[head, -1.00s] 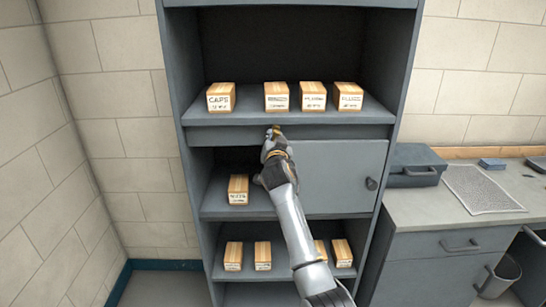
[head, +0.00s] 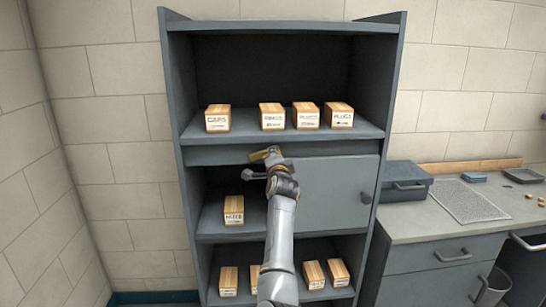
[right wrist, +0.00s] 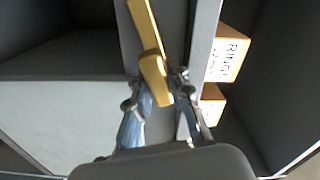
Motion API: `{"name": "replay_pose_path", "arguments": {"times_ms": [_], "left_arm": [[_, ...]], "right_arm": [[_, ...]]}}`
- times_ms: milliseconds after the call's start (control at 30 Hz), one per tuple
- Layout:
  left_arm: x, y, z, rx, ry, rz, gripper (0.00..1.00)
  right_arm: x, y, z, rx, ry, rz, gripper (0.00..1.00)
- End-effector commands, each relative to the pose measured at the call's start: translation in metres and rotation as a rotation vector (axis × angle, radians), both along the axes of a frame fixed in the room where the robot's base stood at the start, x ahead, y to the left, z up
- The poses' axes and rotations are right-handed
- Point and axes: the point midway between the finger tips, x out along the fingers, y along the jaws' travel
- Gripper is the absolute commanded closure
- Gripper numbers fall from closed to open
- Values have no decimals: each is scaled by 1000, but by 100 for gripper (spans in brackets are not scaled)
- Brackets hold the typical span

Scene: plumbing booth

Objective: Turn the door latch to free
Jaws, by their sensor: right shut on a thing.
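The brass door latch (head: 265,153) sits at the upper left edge of the grey cabinet door (head: 335,190), just below the shelf board. In the head view its bar lies roughly sideways, tilted a little. In the right wrist view the yellow latch (right wrist: 147,30) runs from the top edge down between my fingers. My right gripper (head: 268,168) is at the latch and shut on it; its fingers (right wrist: 160,98) stand on either side of the lower part in the wrist view. The door is flush with the cabinet front. My left gripper is not in view.
Labelled boxes stand on the shelf above (head: 272,117), in the open compartment left of the door (head: 233,211) and on the shelf below (head: 315,275). A counter (head: 430,225) with a toolbox (head: 402,185) is at right.

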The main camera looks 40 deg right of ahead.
Motion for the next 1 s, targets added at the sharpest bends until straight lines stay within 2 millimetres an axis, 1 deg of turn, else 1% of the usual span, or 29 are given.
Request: {"name": "replay_pose_path", "arguments": {"times_ms": [200, 400, 633, 1000], "left_arm": [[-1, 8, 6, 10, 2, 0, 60], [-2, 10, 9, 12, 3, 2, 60], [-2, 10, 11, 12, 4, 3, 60], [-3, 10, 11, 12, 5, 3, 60]], "right_arm": [[1, 1, -1, 140, -83, 2, 100], [0, 1, -2, 224, -134, 1, 100], [0, 0, -2, 270, -164, 2, 100], [0, 0, -3, 282, -171, 1, 100]]}}
